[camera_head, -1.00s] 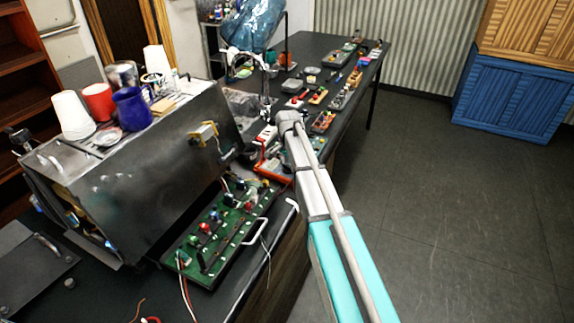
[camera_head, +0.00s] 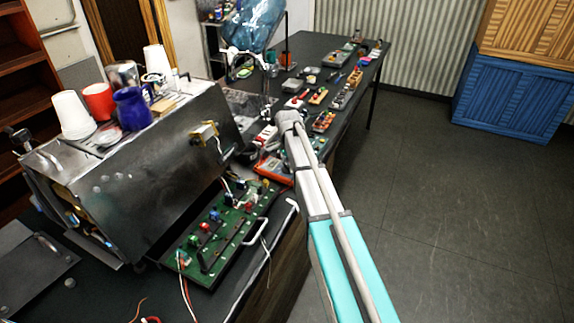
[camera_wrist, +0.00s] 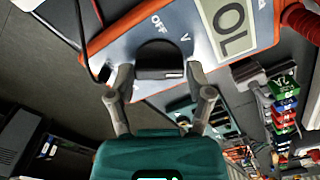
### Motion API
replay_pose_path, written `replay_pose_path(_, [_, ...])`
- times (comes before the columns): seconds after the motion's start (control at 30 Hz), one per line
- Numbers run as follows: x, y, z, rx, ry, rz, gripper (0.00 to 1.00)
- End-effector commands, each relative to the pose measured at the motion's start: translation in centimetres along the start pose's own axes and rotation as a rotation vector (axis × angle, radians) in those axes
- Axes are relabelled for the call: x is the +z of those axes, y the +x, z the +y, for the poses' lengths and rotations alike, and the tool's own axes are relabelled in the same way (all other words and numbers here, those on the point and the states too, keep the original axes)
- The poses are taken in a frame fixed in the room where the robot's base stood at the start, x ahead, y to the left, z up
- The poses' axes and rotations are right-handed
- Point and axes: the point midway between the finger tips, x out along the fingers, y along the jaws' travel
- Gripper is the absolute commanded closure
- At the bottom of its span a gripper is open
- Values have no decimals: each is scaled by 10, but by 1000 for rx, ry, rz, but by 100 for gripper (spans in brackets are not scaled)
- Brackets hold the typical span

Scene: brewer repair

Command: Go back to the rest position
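An orange-edged multimeter (camera_wrist: 225,45) fills the upper part of the wrist view. Its face shows "OFF", "V" and a display (camera_wrist: 230,25) reading "OL". The dark dial knob (camera_wrist: 158,62) lies between the two fingertips of my gripper (camera_wrist: 160,76). The fingers stand apart on either side of the knob, with a small gap showing. In the head view the multimeter (camera_head: 273,170) lies on the dark bench beside the green circuit board. My arm partly covers that area, and the fingers cannot be made out there.
A metal brewer (camera_head: 150,185) with cups on top stands at the left. The green circuit board (camera_head: 215,240) with loose wires lies in front of it. Several small parts line the far bench (camera_head: 310,45). A blue crate (camera_head: 508,100) stands far right; the floor there is clear.

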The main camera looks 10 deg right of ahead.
Motion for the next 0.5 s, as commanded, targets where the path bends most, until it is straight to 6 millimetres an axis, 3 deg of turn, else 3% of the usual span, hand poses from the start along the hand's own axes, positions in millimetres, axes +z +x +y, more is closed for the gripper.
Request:
replay_pose_path(0.03, [0, 0, 0, 0, 0, 0, 17])
replay_pose_path(0.1, [0, 0, 0, 0, 0, 1, 4])
replay_pose_path(0.13, [0, 0, 0, 0, 0, 1, 3])
replay_pose_path(0.5, [-1, 0, 0, 0, 0, 2, 3])
